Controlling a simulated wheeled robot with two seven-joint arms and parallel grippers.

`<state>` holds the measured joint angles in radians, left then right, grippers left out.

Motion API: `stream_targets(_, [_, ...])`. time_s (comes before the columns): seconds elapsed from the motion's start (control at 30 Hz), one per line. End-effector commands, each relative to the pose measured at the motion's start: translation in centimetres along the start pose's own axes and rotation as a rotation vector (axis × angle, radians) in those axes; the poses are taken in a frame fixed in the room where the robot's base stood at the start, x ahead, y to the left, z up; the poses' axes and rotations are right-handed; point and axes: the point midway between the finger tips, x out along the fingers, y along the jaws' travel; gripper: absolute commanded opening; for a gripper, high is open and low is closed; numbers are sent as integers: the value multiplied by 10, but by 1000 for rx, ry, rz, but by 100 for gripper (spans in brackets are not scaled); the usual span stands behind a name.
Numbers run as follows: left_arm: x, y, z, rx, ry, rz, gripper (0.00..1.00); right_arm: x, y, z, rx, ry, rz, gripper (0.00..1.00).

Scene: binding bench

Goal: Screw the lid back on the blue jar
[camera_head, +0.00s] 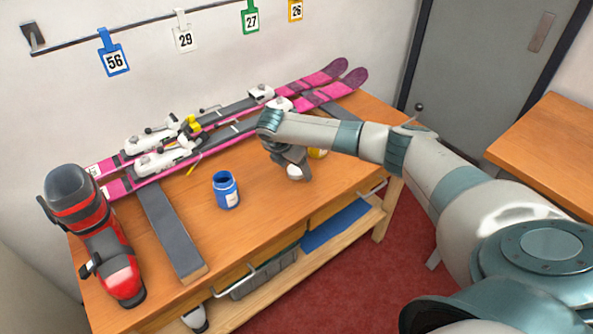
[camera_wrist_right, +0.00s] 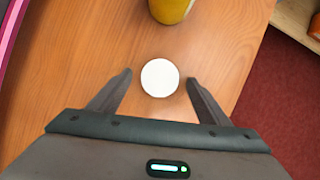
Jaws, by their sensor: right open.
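The blue jar (camera_head: 227,190) stands upright and uncovered on the wooden bench, left of my right gripper. A round white lid (camera_wrist_right: 160,78) lies on the bench; in the head view it shows as a white patch (camera_head: 294,172) at the gripper's fingers. My right gripper (camera_wrist_right: 158,82) is open above the lid, with one finger on each side of it and a gap to both. In the head view my right gripper (camera_head: 296,170) is partly hidden by its own wrist. My left gripper is not in view.
A yellow container (camera_wrist_right: 171,10) stands just beyond the lid, partly hidden behind my wrist in the head view. Pink skis (camera_head: 240,118) lie along the back. A red boot (camera_head: 105,240) and a dark grey strip (camera_head: 172,230) are at left. The bench's front edge is near the lid.

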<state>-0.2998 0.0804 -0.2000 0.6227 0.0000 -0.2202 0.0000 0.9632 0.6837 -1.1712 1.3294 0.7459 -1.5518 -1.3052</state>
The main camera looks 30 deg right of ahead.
Motion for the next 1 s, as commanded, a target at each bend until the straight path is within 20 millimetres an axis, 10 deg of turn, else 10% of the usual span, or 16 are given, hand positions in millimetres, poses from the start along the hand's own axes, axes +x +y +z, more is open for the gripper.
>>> stream_targets(0.1, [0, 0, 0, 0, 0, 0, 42, 0, 0, 0, 0, 0, 0, 68])
stream_targets(0.3, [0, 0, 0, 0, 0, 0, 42, 0, 0, 0, 0, 0, 0, 27])
stream_targets(1.0, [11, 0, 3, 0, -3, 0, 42, -24, 1, 10, 1, -1, 3, 23])
